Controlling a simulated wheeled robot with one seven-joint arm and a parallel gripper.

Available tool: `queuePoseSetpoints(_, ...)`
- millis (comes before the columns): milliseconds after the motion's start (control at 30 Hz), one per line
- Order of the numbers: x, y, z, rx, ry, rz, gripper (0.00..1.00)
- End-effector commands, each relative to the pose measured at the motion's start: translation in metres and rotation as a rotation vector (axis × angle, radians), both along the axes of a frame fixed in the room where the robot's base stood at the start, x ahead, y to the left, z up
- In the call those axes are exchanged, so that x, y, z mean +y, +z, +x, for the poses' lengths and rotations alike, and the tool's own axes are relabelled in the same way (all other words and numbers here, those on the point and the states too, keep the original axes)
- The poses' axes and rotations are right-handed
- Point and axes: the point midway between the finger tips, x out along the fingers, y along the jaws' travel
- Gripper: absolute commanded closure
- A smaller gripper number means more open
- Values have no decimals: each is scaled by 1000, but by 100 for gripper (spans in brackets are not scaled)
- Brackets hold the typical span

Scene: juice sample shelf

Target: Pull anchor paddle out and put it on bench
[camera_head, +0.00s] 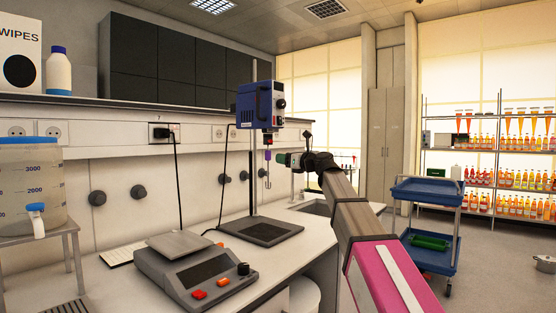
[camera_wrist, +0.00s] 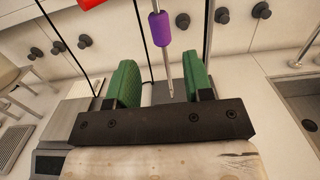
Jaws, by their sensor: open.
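The anchor paddle hangs upright below the blue overhead stirrer (camera_head: 262,105). It has a purple sleeve (camera_head: 267,156) and a thin metal shaft with a small curved end (camera_head: 268,183). In the wrist view its purple sleeve (camera_wrist: 160,31) and shaft show above and between the green finger pads. My gripper (camera_head: 283,158) is open and empty, just right of the purple sleeve in the head view. In the wrist view its green pads (camera_wrist: 160,80) stand apart on both sides of the shaft line; whether the shaft lies within their reach is unclear. The white bench (camera_head: 128,277) is below.
A balance (camera_head: 195,270) stands on the bench in front of the stirrer's dark base plate (camera_head: 262,231). A stirrer post and hanging cables stand close by. A carboy (camera_head: 30,190) is at left, a blue cart (camera_head: 428,194) at right.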

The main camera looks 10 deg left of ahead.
Motion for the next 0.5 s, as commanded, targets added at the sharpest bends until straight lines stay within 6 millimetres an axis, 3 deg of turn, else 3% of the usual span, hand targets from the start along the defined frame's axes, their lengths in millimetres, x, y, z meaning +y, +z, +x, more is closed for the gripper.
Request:
queuePoseSetpoints(267,13,2,9,0,1,-1,53)
queuePoseSetpoints(500,37,4,23,-1,1,-2,53)
